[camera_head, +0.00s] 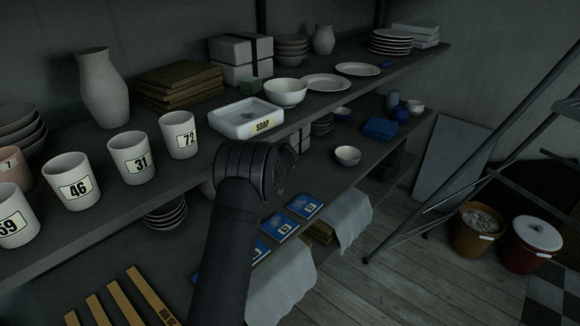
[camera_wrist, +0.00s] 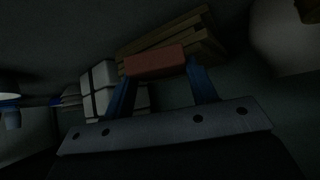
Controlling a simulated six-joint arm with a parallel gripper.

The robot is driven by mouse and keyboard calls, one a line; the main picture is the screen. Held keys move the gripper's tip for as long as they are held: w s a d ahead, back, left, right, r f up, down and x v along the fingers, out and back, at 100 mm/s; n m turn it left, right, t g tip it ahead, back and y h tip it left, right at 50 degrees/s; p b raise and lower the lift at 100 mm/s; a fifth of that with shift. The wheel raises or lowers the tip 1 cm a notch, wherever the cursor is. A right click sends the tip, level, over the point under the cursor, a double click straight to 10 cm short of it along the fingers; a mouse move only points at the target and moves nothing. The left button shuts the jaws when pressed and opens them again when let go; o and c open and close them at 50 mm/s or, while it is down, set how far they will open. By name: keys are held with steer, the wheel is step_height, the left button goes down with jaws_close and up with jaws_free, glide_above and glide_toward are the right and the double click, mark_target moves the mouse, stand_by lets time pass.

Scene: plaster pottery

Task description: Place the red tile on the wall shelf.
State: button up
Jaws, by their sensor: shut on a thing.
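The red tile (camera_wrist: 155,61) shows in the wrist view as a small dull-red block between the blue fingers of my gripper (camera_wrist: 160,78), which is shut on it. The tile is not visible in the head view, where my dark arm hides most of the gripper. In the head view, the upper shelf (camera_head: 345,100) runs along the wall, and my wrist is in front of its front edge. Beyond the tile in the wrist view are the wooden boards (camera_wrist: 200,32) and white boxes (camera_wrist: 98,88).
Numbered cups (camera_head: 128,156), a soap dish (camera_head: 245,121), a bowl (camera_head: 286,92) and a tall vase (camera_head: 103,88) stand on the upper shelf. The lower shelf holds blue tiles (camera_head: 305,205) and wooden strips (camera_head: 121,298). A metal frame (camera_head: 470,150) and buckets (camera_head: 478,232) are at the right.

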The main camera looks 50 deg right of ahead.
steer(key=shift+w+a+f, duration=0.3)
steer(key=shift+w+f, duration=0.05)
steer(key=shift+f, duration=3.2)
steer(key=shift+f, duration=0.5)
steer(key=o, duration=1.2)
steer(key=v, duration=1.7)
steer(key=shift+s, duration=0.25)
steer(key=shift+w+d, duration=0.1)
steer(key=x, duration=1.7)
steer(key=shift+w, duration=0.15)
